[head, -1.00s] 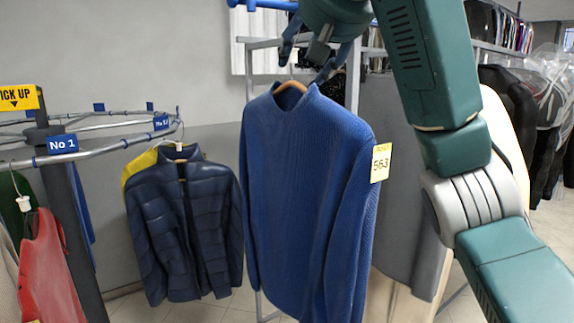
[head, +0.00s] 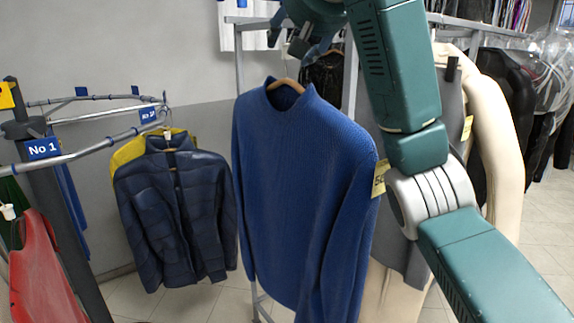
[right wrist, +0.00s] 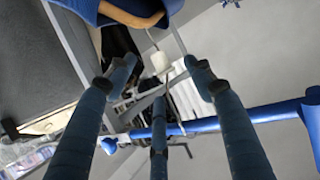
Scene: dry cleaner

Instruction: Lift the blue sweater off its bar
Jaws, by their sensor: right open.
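My right gripper (head: 303,38) is open just above the hanger. In the right wrist view, the hanger (right wrist: 130,14) and sweater collar (right wrist: 78,8) are at the top edge. A white block (right wrist: 160,60) on the hanger's hook shows between the spread fingers of my right gripper (right wrist: 162,76). A blue bar (right wrist: 220,120) crosses beyond the fingers. The hook's contact with the bar is not clear. My left gripper is out of view.
A dark blue puffer jacket (head: 178,215) and a yellow garment (head: 130,150) hang left of the sweater. A curved rail with a "No 1" sign (head: 43,149) and a red garment (head: 45,270) are at far left. Cream (head: 495,130) and dark garments hang close behind my right arm.

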